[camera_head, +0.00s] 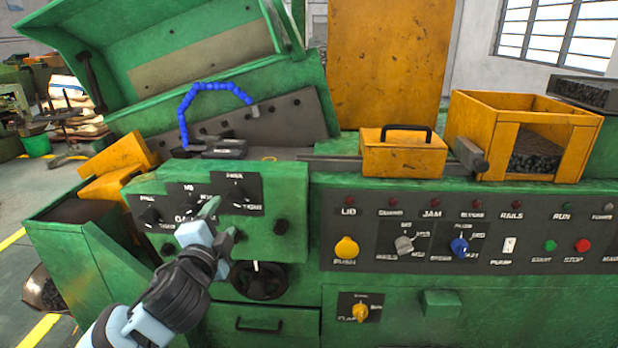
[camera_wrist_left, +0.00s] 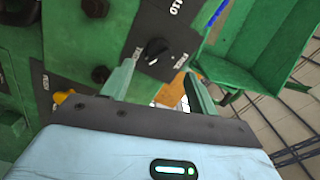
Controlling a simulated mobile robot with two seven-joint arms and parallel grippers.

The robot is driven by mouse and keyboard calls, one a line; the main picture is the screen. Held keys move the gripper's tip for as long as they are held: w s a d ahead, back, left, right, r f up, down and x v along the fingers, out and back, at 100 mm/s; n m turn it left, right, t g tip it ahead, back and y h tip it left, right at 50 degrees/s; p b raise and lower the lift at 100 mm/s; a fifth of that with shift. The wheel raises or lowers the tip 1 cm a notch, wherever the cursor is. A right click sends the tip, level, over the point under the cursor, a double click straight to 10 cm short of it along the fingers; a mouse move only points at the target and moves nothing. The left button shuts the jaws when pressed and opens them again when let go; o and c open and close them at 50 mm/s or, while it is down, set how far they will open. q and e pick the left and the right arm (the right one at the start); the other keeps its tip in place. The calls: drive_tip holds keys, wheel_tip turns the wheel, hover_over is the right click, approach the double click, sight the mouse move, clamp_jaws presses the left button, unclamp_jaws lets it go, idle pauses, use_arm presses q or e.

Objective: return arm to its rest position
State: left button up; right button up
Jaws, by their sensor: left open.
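My left arm comes in from the bottom left, and its left gripper (camera_head: 220,221) is in front of the green machine's knob panel (camera_head: 222,194). In the left wrist view the left gripper (camera_wrist_left: 160,68) has its two green fingers apart, with nothing held between them. A black knob (camera_wrist_left: 155,50) on a dark label plate shows just past the fingertips, and I see a gap of panel around it. Whether the fingers touch the panel is hard to tell. My right gripper is in neither view.
A black handwheel (camera_head: 258,281) is below the panel. The control panel (camera_head: 480,236) with buttons and switches extends right. A yellow box with a handle (camera_head: 402,156) and an open yellow bin (camera_head: 495,148) stand on top. A raised green lid (camera_head: 170,50) is at upper left.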

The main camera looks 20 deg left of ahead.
use_arm(q)
drive_tip(key=s+d+f+n+g+h, duration=0.1)
drive_tip(key=s+d+f+h, duration=0.1)
drive_tip(key=f, duration=0.6)
drive_tip(key=s+d+f+n+g+h, duration=0.1)
drive_tip(key=d+f+g, duration=0.1)
drive_tip(key=f, duration=0.6)
drive_tip(key=s+d+f+n+g+h, duration=0.1)
drive_tip(key=s+d+f+n, duration=0.3)
drive_tip(key=s+f, duration=0.8)
drive_tip(key=s+d+f+n+g+h, duration=0.2)
drive_tip(key=s+d+f+n+g, duration=0.2)
drive_tip(key=s+f, duration=0.8)
drive_tip(key=shift+s+d+f, duration=0.3)
drive_tip(key=shift+s+f, duration=0.05)
drive_tip(key=shift+s, duration=0.5)
